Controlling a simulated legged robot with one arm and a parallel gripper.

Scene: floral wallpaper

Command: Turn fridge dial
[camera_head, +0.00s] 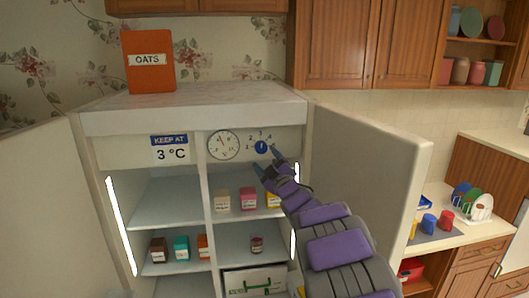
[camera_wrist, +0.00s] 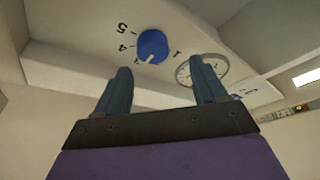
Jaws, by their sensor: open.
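The fridge dial (camera_head: 261,147) is a small blue knob with a white pointer and numbers around it, on the white panel at the top of the open fridge. In the wrist view the blue dial (camera_wrist: 152,45) is beyond and between my two fingertips, nearer the left one. My gripper (camera_head: 268,161) is open and empty, just below and right of the dial, apart from it. In the wrist view my gripper (camera_wrist: 163,75) shows both fingers spread.
A round gauge (camera_head: 223,145) and a "KEEP AT 3 °C" label (camera_head: 170,148) are left of the dial. Fridge doors stand open on the left (camera_head: 40,200) and right (camera_head: 365,175). Shelves below hold several small jars. An orange OATS box (camera_head: 150,61) is on top.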

